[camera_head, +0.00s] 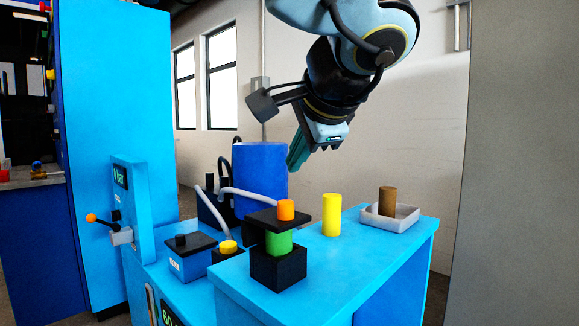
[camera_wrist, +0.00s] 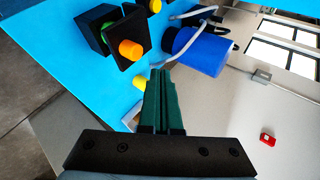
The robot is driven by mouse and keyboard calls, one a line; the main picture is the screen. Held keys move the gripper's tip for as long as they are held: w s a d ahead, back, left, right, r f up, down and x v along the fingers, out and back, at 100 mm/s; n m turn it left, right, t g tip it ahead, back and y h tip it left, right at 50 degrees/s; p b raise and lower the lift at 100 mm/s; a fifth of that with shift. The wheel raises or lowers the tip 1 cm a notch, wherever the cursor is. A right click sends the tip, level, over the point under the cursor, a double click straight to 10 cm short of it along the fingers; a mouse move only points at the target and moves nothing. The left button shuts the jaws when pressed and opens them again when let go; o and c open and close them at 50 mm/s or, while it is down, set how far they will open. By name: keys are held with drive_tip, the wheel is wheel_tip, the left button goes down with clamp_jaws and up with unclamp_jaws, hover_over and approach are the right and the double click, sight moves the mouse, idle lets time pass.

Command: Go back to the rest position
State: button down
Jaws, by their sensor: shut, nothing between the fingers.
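My gripper (camera_head: 297,150) hangs in the air above the back of the blue bench, pointing down and to the left, in front of the pale wall. In the wrist view its green fingers (camera_wrist: 158,78) are together with nothing between them. The blue bench (camera_head: 355,262) carries a black stand (camera_head: 277,265) with a green cylinder (camera_head: 278,241), a black plate and an orange cylinder (camera_head: 286,209) on top. A yellow cylinder (camera_head: 331,214) stands to its right. A brown cylinder (camera_head: 387,200) stands in a grey tray (camera_head: 389,222) at the right. My gripper touches none of these.
A blue drum (camera_head: 260,178) with grey hoses stands behind the bench. A small blue box with a black lid (camera_head: 191,257) and a yellow knob (camera_head: 228,247) are at the left. A lever with an orange ball (camera_head: 91,218) sticks out further left. A tall grey panel (camera_head: 520,160) stands at the right.

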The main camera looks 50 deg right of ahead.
drive_tip(key=v, duration=0.7)
drive_tip(key=shift+s+f+p, duration=0.25)
drive_tip(key=shift+s+p, duration=0.05)
drive_tip(key=shift+p, duration=0.05)
drive_tip(key=w+a+f+n+g+y, duration=0.2)
drive_tip(key=w+a+f+n+y, duration=0.15)
drive_tip(key=w+a+f, duration=0.65)
drive_tip(key=w+a+f+n+g+y, duration=0.2)
drive_tip(key=w+a+f+n+y, duration=0.15)
drive_tip(key=w+f, duration=0.7)
drive_tip(key=w+a+f+n+g+h, duration=0.15)
drive_tip(key=a+f+n, duration=0.3)
drive_tip(key=a, duration=0.55)
drive_tip(key=w+a+f+n+g, duration=0.1)
drive_tip(key=w+a+f+n, duration=0.3)
drive_tip(key=a, duration=0.5)
drive_tip(key=w+a+f+n+g, duration=0.1)
drive_tip(key=a+f+n, duration=0.4)
drive_tip(key=a, duration=0.5)
wheel_tip(320, 180, up, 27)
drive_tip(key=n+p, duration=0.1)
drive_tip(key=p, duration=2.4)
drive_tip(key=shift+w+d+f, duration=0.2)
drive_tip(key=shift+w+d, duration=0.1)
